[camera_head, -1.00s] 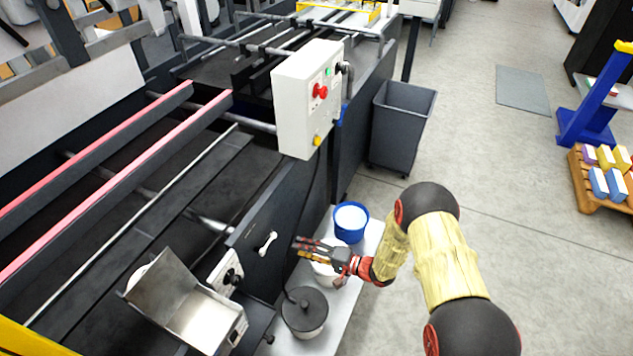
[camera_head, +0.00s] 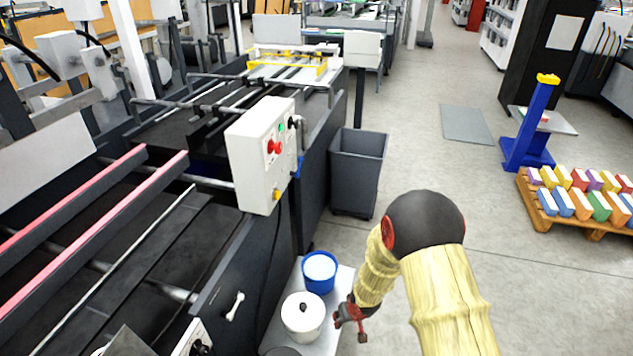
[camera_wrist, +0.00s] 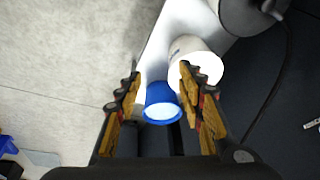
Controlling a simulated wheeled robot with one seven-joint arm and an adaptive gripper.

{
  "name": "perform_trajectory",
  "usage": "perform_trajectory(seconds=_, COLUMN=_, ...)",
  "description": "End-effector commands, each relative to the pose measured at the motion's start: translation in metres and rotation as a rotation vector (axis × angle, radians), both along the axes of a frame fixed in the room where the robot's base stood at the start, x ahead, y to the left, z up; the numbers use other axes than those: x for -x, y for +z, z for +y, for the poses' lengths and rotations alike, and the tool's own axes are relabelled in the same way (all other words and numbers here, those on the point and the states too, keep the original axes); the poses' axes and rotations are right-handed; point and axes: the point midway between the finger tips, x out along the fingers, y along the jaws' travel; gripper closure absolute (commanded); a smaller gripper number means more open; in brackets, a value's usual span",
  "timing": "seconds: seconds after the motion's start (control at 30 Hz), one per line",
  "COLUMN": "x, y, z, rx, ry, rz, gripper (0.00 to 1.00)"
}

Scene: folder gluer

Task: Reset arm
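My arm is bent at the lower right of the head view, its yellow-sleeved links ending in my gripper (camera_head: 350,322), which is small and partly hidden there beside the white pot. In the wrist view my gripper (camera_wrist: 160,100) shows two fingers spread wide apart with nothing held between them. The blue tub (camera_head: 320,272) with white contents stands beyond the gripper; it also shows between the fingers in the wrist view (camera_wrist: 161,95). The white lidded pot (camera_head: 302,318) stands in front of it and shows beside the right finger in the wrist view (camera_wrist: 197,62).
Both containers stand on a pale shelf (camera_head: 333,335) along the dark machine side (camera_head: 225,290). A white control box (camera_head: 262,160) juts out above. A grey bin (camera_head: 357,170) stands behind. A pallet of coloured boxes (camera_head: 583,205) is at right. Grey floor between is open.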

Motion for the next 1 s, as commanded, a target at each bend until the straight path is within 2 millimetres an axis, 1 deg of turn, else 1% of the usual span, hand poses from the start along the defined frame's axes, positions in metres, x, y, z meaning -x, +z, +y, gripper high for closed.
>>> perform_trajectory(seconds=0.03, x=0.004, y=0.024, z=-0.015, rx=0.048, ry=-0.003, rz=0.013, gripper=0.61)
perform_trajectory(seconds=0.1, x=0.016, y=0.053, z=-0.034, rx=0.109, ry=-0.007, rz=0.045, gripper=0.61)
perform_trajectory(seconds=0.17, x=0.028, y=0.078, z=-0.048, rx=0.150, ry=-0.010, rz=0.073, gripper=0.61)
perform_trajectory(seconds=0.2, x=0.037, y=0.095, z=-0.055, rx=0.171, ry=-0.013, rz=0.092, gripper=0.61)
perform_trajectory(seconds=0.27, x=0.051, y=0.119, z=-0.065, rx=0.197, ry=-0.018, rz=0.119, gripper=0.61)
perform_trajectory(seconds=0.3, x=0.061, y=0.136, z=-0.071, rx=0.209, ry=-0.021, rz=0.136, gripper=0.61)
perform_trajectory(seconds=0.37, x=0.077, y=0.159, z=-0.078, rx=0.222, ry=-0.026, rz=0.161, gripper=0.61)
perform_trajectory(seconds=0.4, x=0.087, y=0.174, z=-0.081, rx=0.227, ry=-0.030, rz=0.177, gripper=0.61)
perform_trajectory(seconds=0.5, x=0.115, y=0.210, z=-0.088, rx=0.229, ry=-0.039, rz=0.209, gripper=0.61)
perform_trajectory(seconds=0.57, x=0.131, y=0.230, z=-0.090, rx=0.222, ry=-0.046, rz=0.222, gripper=0.61)
perform_trajectory(seconds=0.6, x=0.142, y=0.243, z=-0.091, rx=0.217, ry=-0.051, rz=0.230, gripper=0.61)
perform_trajectory(seconds=0.7, x=0.169, y=0.274, z=-0.091, rx=0.196, ry=-0.063, rz=0.240, gripper=0.61)
perform_trajectory(seconds=0.9, x=0.216, y=0.326, z=-0.087, rx=0.136, ry=-0.097, rz=0.216, gripper=0.61)
perform_trajectory(seconds=1.0, x=0.235, y=0.349, z=-0.084, rx=0.101, ry=-0.124, rz=0.177, gripper=0.61)
